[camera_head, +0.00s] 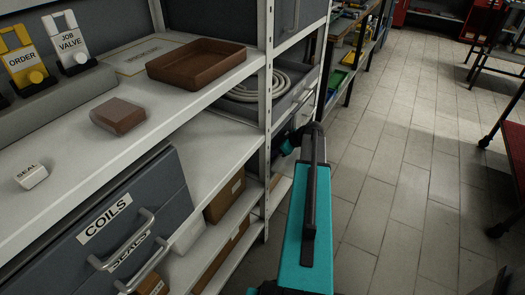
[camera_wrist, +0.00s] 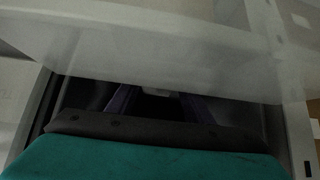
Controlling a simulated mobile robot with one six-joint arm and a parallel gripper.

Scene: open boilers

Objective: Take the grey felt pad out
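I cannot make out a grey felt pad in either view. My teal arm reaches in at the shelf post in the head view, and its far end is hidden near the post. In the wrist view, two dark, purplish strips that look like the fingers of my gripper (camera_wrist: 160,104) reach into a dark gap under a pale panel (camera_wrist: 160,45). A small pale patch shows between them, too dim to name. Whether the gripper is open or holds something is unclear. A grey drawer (camera_head: 303,103) holding coiled hose (camera_head: 262,84) stands open behind the post.
On the near shelf are a brown tray (camera_head: 198,64), a brown block (camera_head: 118,115), a white SEAL block (camera_head: 31,176), and ORDER (camera_head: 22,60) and JOB VALVE (camera_head: 70,45) tags. COILS and SEALS drawers (camera_head: 105,232) are below. The white shelf post (camera_head: 266,110) is close to my arm. Tiled floor (camera_head: 390,160) is free at right.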

